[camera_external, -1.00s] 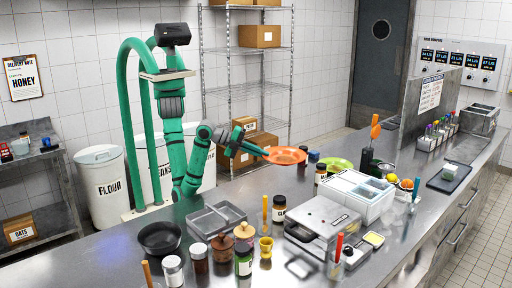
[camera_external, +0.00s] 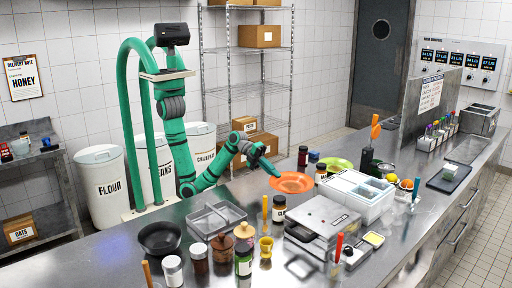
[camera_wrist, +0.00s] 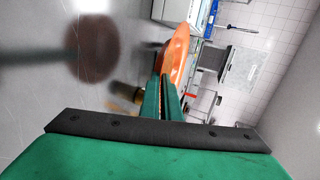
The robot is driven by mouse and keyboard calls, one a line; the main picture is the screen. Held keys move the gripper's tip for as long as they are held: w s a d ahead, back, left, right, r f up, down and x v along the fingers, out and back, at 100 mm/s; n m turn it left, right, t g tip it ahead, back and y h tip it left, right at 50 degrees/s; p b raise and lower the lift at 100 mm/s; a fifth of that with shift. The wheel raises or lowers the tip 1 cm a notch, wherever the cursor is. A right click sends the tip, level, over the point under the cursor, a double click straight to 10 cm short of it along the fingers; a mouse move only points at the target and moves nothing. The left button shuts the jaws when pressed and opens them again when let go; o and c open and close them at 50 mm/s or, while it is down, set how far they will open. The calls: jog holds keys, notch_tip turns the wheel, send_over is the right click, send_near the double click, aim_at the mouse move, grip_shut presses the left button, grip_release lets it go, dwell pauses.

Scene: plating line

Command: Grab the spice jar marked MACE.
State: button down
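My gripper (camera_external: 272,172) is shut on the rim of an orange plate (camera_external: 291,183), which it holds tilted just above the counter. The wrist view shows the two green fingers (camera_wrist: 162,82) close together at the plate's edge (camera_wrist: 178,50). Several small jars stand on the counter. A dark-lidded jar (camera_external: 278,209) stands in front of the plate, and another (camera_external: 320,174) stands to its right. A red-brown jar (camera_external: 303,156) and a blue-lidded one (camera_external: 314,157) are behind it. I cannot read MACE on any label.
A grey divided tray (camera_external: 216,218), a black pan (camera_external: 160,238) and several jars and bottles crowd the front left. A press-like appliance (camera_external: 321,220) and a white bin unit (camera_external: 356,194) stand right. A green plate (camera_external: 336,163) lies behind. Bare counter lies left of the orange plate.

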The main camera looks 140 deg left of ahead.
aim_at(270, 193)
jog(key=s+m+h, duration=0.3)
jog(key=shift+a+r+h, duration=0.1)
jog(key=shift+a+h, duration=0.2)
jog(key=shift+a, duration=0.05)
jog(key=shift+f, duration=4.05)
jog(key=shift+f, duration=0.1)
jog(key=c, duration=2.3)
grip_release()
